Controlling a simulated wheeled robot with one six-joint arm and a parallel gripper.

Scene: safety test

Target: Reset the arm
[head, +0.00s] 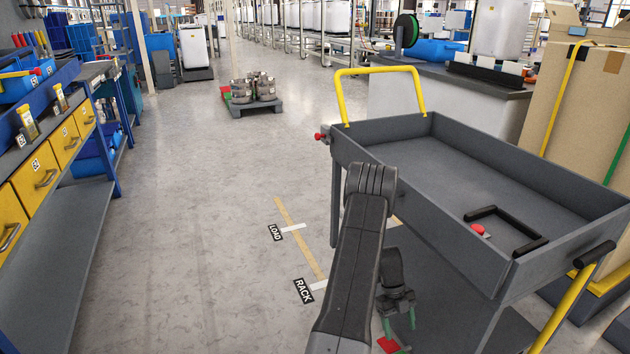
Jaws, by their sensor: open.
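My arm (352,255) rises from the bottom of the head view and bends over at its top, just left of a grey cart (435,155). Its wrist hangs down on the far side of that bend. My gripper (401,328) points down low beside the cart, with two green fingers apart. I see nothing held between them. A small red patch (388,345) shows at the lower fingertip; I cannot tell whether it is part of the gripper or something beneath it.
The cart has yellow handles (341,98), a red knob (321,136) and a black bracket (505,230) in its tray. A workbench with yellow drawers (65,150) lines the left. Floor labels LOAD (275,233) and RACK (303,291) lie between. A loaded pallet (252,105) stands farther back.

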